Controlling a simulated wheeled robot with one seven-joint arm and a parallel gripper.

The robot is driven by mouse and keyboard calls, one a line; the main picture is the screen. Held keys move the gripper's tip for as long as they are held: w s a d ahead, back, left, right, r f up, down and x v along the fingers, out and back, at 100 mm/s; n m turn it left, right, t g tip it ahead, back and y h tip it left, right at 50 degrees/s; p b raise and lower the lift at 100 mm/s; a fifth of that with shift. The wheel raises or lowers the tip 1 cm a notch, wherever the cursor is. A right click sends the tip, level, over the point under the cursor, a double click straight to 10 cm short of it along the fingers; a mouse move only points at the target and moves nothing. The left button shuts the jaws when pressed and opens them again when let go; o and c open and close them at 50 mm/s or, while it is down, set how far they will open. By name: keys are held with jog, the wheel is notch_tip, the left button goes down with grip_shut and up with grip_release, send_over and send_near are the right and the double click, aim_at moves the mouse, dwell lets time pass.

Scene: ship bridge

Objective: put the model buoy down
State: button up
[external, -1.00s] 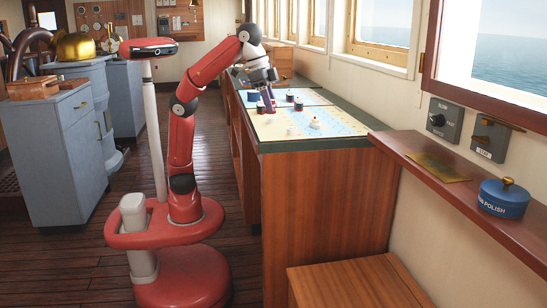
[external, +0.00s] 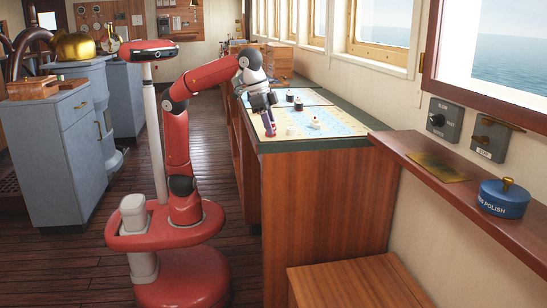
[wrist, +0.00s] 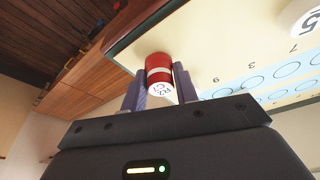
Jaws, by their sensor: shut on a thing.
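The model buoy (wrist: 159,72), red with a white band and a lettered white end, sits between the two fingers of my gripper (wrist: 160,90) in the wrist view. My gripper is shut on it. In the external view my gripper (external: 270,131) points down over the near left part of the chart table (external: 318,145), close to its left edge. The buoy is mostly hidden by the fingers there. I cannot tell whether it touches the chart or hangs just above it.
On the pale chart stand a white piece (external: 291,131), a red-and-white piece (external: 315,122) and dark pieces (external: 299,104) farther back. The wrist view shows a row of blue circles (wrist: 287,69) with numbers and a white piece (wrist: 300,14). The chart's near right part is clear.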

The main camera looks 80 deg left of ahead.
jog(key=shift+f, duration=0.2)
jog(key=o, duration=0.9)
jog(key=shift+o, duration=0.2)
jog(key=v, duration=0.4)
jog(key=p+v, duration=0.1)
jog(key=v, duration=0.2)
jog(key=shift+w+d+r, duration=0.1)
jog(key=shift+w+d, duration=0.1)
jog(key=shift+d, duration=0.1)
jog(key=shift+s+r, duration=0.1)
jog(key=shift+r, duration=0.1)
jog(key=shift+c, duration=0.4)
jog(key=shift+r, duration=0.15)
jog(key=c, duration=0.3)
